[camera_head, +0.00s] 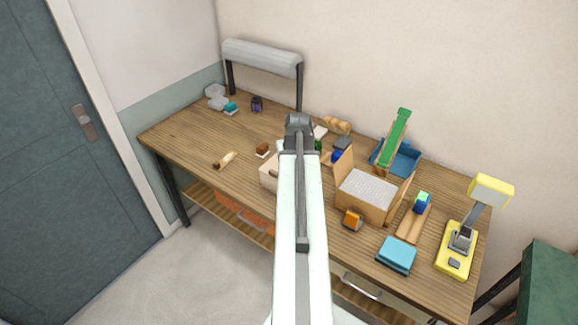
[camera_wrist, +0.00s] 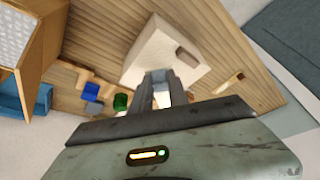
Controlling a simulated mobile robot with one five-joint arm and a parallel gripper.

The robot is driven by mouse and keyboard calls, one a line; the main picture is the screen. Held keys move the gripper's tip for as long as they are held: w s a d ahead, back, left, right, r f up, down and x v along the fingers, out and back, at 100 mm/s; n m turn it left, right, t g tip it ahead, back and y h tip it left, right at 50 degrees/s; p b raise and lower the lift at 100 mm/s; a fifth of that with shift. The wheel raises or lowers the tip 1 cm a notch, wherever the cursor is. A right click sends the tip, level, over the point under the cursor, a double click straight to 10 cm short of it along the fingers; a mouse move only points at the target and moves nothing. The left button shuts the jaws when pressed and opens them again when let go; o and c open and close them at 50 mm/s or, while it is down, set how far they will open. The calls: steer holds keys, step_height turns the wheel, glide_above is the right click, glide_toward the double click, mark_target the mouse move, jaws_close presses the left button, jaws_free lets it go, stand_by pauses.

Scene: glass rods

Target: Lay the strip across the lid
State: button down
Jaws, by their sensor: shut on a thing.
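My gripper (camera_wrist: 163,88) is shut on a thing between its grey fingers. I cannot make out that thing's shape, and no strip can be told apart for certain. In the head view my gripper (camera_head: 299,120) is above the middle of the bench, seen from behind. A pale wooden box (camera_wrist: 152,50) lies just beyond the fingertips in the wrist view, apparently below them. Its flat top may be the lid; the fingers cover part of it. In the head view my arm hides most of this box (camera_head: 268,172).
A small wooden piece (camera_head: 225,160) lies left.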

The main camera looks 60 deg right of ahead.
steer(key=w+a+n+t+y, duration=0.1)
steer(key=w+a+n+y, duration=0.2)
steer(key=w+a+n, duration=0.65)
steer(key=shift+m, duration=0.75)
steer(key=s+d, duration=0.3)
steer(key=d, duration=0.1)
steer(key=s+d+f+b, duration=0.1)
steer(key=s+d, duration=0.6)
steer(key=d, duration=0.1)
steer(key=shift+s+f+b, duration=0.2)
steer(key=shift+b, duration=0.1)
steer(key=shift+s+d, duration=0.25)
steer(key=shift+d, duration=0.2)
step_height(320, 180, down, 4)
steer(key=b, duration=0.4)
steer(key=shift+r, duration=0.25)
steer(key=c, duration=1.7)
jaws_free()
steer(key=shift+f, duration=0.2)
steer(key=o, duration=0.4)
steer(key=shift+r, duration=0.1)
